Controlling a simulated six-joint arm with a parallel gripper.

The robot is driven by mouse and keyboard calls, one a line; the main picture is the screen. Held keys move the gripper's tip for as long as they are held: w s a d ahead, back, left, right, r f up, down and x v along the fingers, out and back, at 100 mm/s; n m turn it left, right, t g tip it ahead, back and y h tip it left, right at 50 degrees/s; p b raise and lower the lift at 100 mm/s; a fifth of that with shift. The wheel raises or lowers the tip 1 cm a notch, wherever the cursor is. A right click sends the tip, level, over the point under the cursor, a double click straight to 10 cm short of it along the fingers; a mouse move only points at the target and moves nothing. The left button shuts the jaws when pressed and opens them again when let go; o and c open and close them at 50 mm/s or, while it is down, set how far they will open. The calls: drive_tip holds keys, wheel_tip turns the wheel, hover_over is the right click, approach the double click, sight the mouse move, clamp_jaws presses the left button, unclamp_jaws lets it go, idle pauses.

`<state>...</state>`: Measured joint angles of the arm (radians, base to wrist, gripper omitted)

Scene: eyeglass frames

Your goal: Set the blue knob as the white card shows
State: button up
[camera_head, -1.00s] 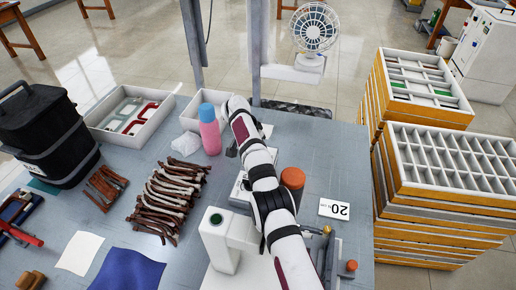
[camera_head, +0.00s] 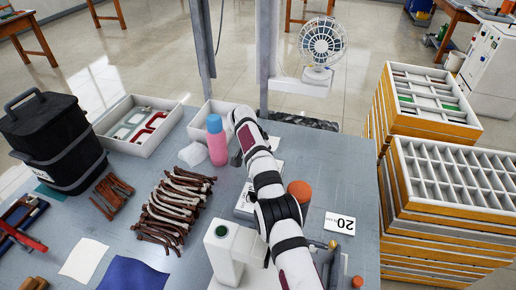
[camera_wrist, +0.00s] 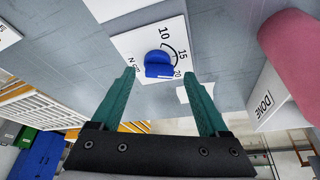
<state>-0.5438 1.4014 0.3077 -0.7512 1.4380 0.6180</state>
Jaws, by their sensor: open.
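In the wrist view the blue knob (camera_wrist: 158,64) sits on a white dial plate (camera_wrist: 125,44) marked 10, 15 and 20 along an arc. Its raised bar lies roughly across the picture, one end toward the 20 side; I cannot tell which end is the pointer. My gripper (camera_wrist: 160,76) is open, its two green fingers on either side of the knob's lower edge in the picture, apart from it and holding nothing. In the head view the white card (camera_head: 339,223) with a large 20 lies right of my arm. There the knob is hidden behind my arm.
A pink bottle with a blue cap (camera_head: 217,143) stands left of my arm, also at right in the wrist view (camera_wrist: 293,55), near a box marked DONE (camera_wrist: 268,98). An orange-topped cylinder (camera_head: 299,191) and a white device (camera_head: 224,247) flank my arm. Brown frames (camera_head: 172,208) lie left.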

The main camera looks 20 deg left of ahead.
drive_tip(key=v, duration=1.5)
